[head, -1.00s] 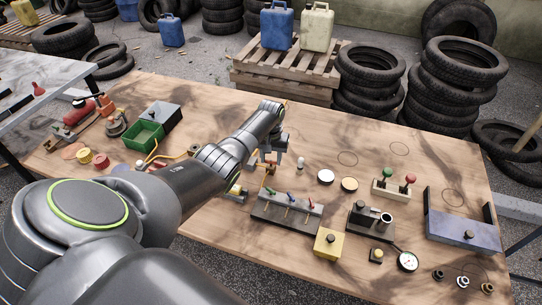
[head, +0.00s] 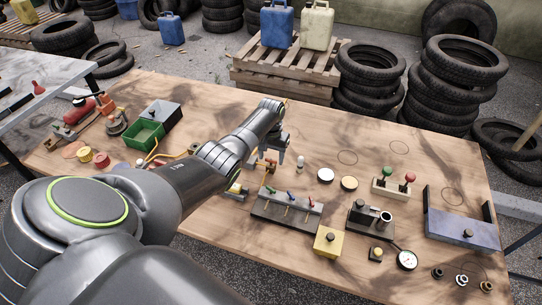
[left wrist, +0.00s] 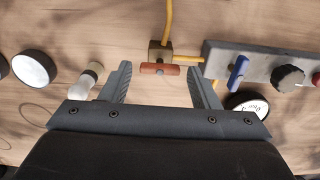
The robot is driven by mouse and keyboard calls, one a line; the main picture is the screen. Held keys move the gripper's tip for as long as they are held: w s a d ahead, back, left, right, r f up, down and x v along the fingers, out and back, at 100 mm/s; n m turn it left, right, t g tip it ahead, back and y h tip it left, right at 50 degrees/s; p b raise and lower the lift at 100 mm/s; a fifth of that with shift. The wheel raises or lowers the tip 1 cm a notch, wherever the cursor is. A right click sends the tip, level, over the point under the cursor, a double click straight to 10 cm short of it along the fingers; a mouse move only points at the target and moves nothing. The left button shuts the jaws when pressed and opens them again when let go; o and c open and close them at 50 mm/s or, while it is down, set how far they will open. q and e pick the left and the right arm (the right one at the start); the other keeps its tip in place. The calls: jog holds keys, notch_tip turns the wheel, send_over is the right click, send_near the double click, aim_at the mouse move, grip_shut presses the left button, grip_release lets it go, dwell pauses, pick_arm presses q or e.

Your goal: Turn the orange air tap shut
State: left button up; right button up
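The orange air tap shows in the left wrist view as a short orange handle (left wrist: 159,68) on a small brass body (left wrist: 160,50), with yellow hose running from it. The handle lies crosswise in that picture, in the gap between my left gripper's fingers. My left gripper (left wrist: 158,85) is open, with one finger on each side of the handle and no visible contact. In the head view my left gripper (head: 267,162) is low over the middle of the table, and its arm hides part of the tap area. My right gripper is not in view.
In the left wrist view a grey block with a blue lever (left wrist: 238,72) and a black knob (left wrist: 288,76) stands right of the tap. A dial gauge (left wrist: 247,104) is near the right finger. A white-tipped peg (left wrist: 80,87) stands near the left finger.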

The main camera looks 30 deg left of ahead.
pick_arm(q)
jog(key=shift+o, duration=0.4)
jog(key=shift+r, duration=0.2)
notch_tip(320, 180, up, 17)
jog(key=b, duration=0.1)
dwell(0.6)
